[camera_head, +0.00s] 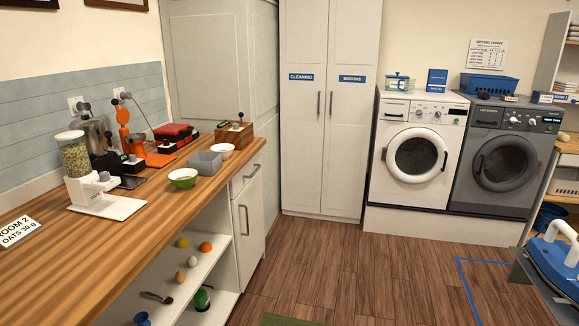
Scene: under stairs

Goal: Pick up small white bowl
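A small white bowl (224,150) stands upright on the wooden counter (115,235), near its far right end. It sits just behind a grey rectangular tub (206,162), and I cannot tell whether they touch. A larger bowl (184,178), green outside with a pale rim, stands nearer to me. Neither of my grippers shows in the head view.
A wooden box (235,134) stands behind the white bowl. A grain dispenser (82,172) and orange and red appliances line the wall side. The wooden floor (345,265) before the cabinets and washing machine (415,150) is mostly clear. A blue iron (555,262) is at lower right.

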